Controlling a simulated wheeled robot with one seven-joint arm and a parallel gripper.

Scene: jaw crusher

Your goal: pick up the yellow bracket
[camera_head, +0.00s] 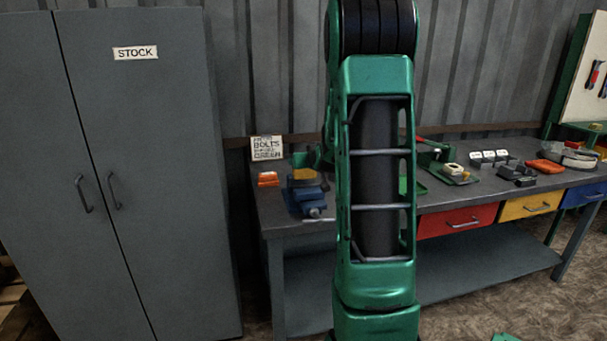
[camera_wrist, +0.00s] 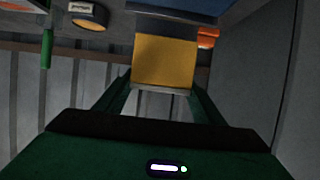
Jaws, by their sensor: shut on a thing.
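The yellow bracket (camera_wrist: 165,60) fills the space between the two green fingers of my gripper (camera_wrist: 162,90) in the wrist view. The fingers are shut on it from both sides. In the head view the bracket (camera_head: 304,174) shows as a small yellow patch above the blue vise (camera_head: 308,199), partly hidden by my gripper (camera_head: 301,161). A dark blue part, likely the vise (camera_wrist: 178,14), borders the bracket in the wrist view. I cannot tell whether the bracket still touches the vise.
The vise stands on the workbench (camera_head: 448,199). An orange block (camera_head: 268,179) and a lettered sign (camera_head: 267,148) are to its left. A green tray (camera_head: 458,175), dark parts (camera_head: 517,173) and an orange item (camera_head: 545,166) lie to the right. A grey stock cabinet (camera_head: 130,210) stands close on the left.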

